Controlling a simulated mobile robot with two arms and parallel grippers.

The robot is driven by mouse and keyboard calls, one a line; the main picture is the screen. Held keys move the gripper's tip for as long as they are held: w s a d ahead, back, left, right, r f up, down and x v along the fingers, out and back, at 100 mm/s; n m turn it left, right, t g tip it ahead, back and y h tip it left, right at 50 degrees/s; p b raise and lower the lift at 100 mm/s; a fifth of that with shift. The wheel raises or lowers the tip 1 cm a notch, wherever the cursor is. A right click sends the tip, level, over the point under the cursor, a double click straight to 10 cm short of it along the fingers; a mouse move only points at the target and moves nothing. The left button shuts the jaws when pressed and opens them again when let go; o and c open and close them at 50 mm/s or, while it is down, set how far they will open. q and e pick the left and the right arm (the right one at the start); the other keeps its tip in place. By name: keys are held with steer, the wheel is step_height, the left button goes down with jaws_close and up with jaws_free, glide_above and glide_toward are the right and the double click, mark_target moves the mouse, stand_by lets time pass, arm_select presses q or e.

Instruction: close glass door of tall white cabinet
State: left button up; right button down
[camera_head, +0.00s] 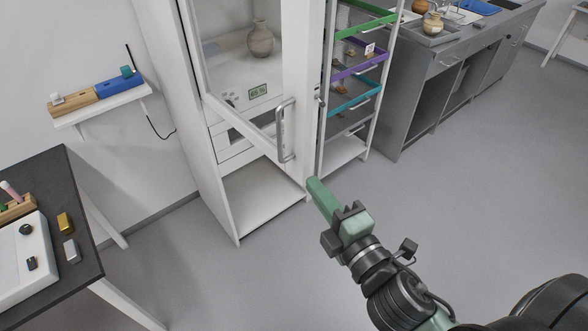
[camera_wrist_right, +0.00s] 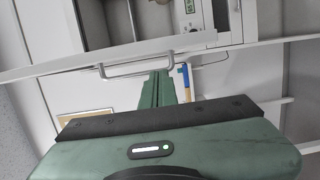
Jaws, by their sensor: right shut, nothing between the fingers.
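The tall white cabinet (camera_head: 188,120) stands in the upper middle of the head view. Its glass door (camera_head: 247,128) stands partly open, swung out from the left, with its lower edge slanting down to the right. A grey bar handle (camera_head: 284,130) is on the door's right side; it also shows in the right wrist view (camera_wrist_right: 110,75). My right gripper (camera_head: 317,188) is shut and empty, a little below and right of the handle in the head view. In the wrist view its fingers (camera_wrist_right: 158,80) are close to the handle; I cannot tell whether they touch. My left gripper is out of view.
Behind the glass are a vase (camera_head: 260,40) and a small display (camera_head: 258,91). A rack with coloured trays (camera_head: 355,62) stands right of the cabinet, then a grey counter (camera_head: 425,75). A dark table (camera_head: 75,205) is at left. The floor in front is clear.

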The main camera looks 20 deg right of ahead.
mark_target(294, 156)
steer(key=w, duration=0.2)
steer(key=w+a, duration=0.1)
steer(key=w, duration=0.2)
steer(key=w+b, duration=0.1)
steer(key=w, duration=0.2)
steer(key=shift+w+a+r, duration=0.15)
steer(key=shift+r, duration=0.1)
steer(key=shift+w+a+f, duration=0.1)
steer(key=shift+w+a, duration=0.05)
steer(key=shift+w, duration=0.5)
steer(key=shift+d, duration=0.2)
